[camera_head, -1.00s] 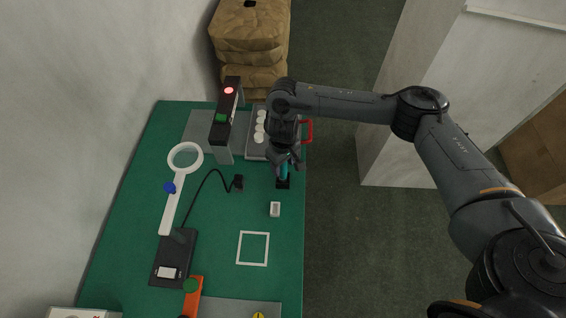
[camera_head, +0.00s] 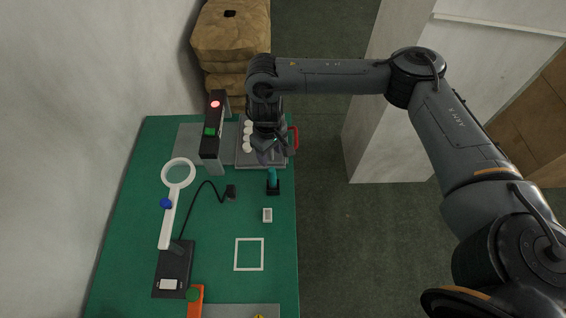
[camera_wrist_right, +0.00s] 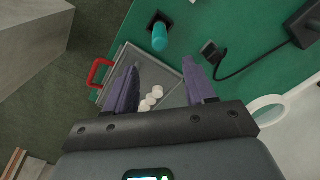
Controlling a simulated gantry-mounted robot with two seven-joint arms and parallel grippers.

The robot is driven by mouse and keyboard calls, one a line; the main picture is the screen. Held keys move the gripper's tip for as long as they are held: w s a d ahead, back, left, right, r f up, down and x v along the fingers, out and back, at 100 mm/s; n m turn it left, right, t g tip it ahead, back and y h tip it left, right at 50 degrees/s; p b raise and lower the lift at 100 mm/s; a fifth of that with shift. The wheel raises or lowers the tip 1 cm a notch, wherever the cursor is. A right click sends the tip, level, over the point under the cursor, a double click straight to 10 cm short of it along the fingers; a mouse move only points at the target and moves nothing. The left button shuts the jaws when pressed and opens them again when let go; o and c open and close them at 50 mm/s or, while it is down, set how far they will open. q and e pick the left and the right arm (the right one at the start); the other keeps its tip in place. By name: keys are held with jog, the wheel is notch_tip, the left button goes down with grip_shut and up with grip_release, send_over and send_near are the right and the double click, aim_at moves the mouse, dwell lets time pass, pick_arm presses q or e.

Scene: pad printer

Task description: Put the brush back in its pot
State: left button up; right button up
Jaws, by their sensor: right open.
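The brush shows as a teal handle (camera_head: 272,174) standing in a small black pot (camera_head: 273,188) near the right edge of the green table. In the right wrist view the teal handle (camera_wrist_right: 159,38) rises from the black pot (camera_wrist_right: 158,18); its bristles are hidden. My right gripper (camera_head: 269,156) is just behind the brush in the head view. In the wrist view its two fingers (camera_wrist_right: 162,68) are apart with nothing between them, and the handle is beyond the fingertips, clear of them. My left gripper is not in view.
A grey tray with white discs (camera_head: 248,135) and a red handle (camera_head: 293,140) lies under and beside my gripper. A black gantry (camera_head: 213,130) with a red light stands to its left. A small white block (camera_head: 267,215) and white square outline (camera_head: 249,254) are nearer.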

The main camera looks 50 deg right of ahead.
jog(key=s+a+f+n+t+y, duration=0.1)
jog(key=s+a+f+n+y, duration=0.2)
jog(key=a, duration=0.8)
jog(key=a+f+n+t+y, duration=0.1)
jog(key=a+f+n, duration=0.25)
jog(key=a, duration=0.65)
jog(key=s+a+r+n+t+y, duration=0.1)
jog(key=s+a+r+t+y, duration=0.15)
jog(key=a, duration=0.45)
jog(key=s+a+r+n+t+y, duration=0.1)
jog(key=a+r+t, duration=0.15)
jog(key=a, duration=0.35)
jog(key=s+d+f+m+g+h, duration=0.1)
jog(key=s+d+m+h, duration=0.1)
jog(key=s+d, duration=0.3)
jog(key=s+d+f+m+g+h, duration=0.1)
jog(key=s+d, duration=0.4)
jog(key=d, duration=0.6)
jog(key=s+d+f+m+g+h, duration=0.1)
jog(key=s+d+f+m+h, duration=0.2)
jog(key=d, duration=0.5)
jog(key=s+h, duration=0.1)
jog(key=s, duration=0.1)
jog(key=shift+s+d, duration=0.35)
jog(key=shift+d, duration=0.05)
jog(key=shift+m, duration=0.25)
